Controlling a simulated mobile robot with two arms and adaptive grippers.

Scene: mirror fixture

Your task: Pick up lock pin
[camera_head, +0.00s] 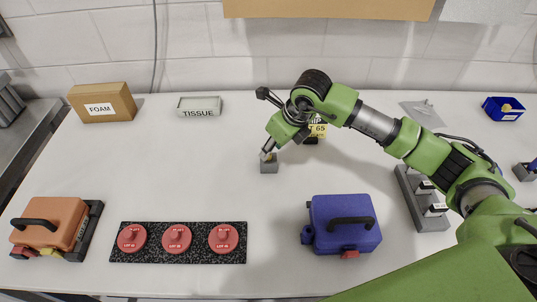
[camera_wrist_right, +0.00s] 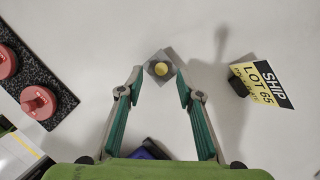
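A small grey block (camera_head: 269,167) stands on the white table near the middle. In the right wrist view a round yellow top, which looks like the lock pin (camera_wrist_right: 161,69), sits in the middle of this block. My right gripper (camera_head: 267,152) points down just above the block. In the right wrist view my right gripper (camera_wrist_right: 159,78) is open, with its two fingers apart on either side of the pin and nothing held. I cannot tell how far the fingertips are above the block. In the head view the pin is mostly hidden by the fingers. My left gripper is not in view.
A yellow SHIP sign (camera_head: 319,129) stands behind the gripper. A blue case (camera_head: 326,212) and a black strip (camera_head: 183,251) with red pucks lie in front. An orange case (camera_head: 62,215), a FOAM box (camera_head: 110,109) and a TISSUE box (camera_head: 215,104) are left. A grey rack (camera_head: 420,213) stands right.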

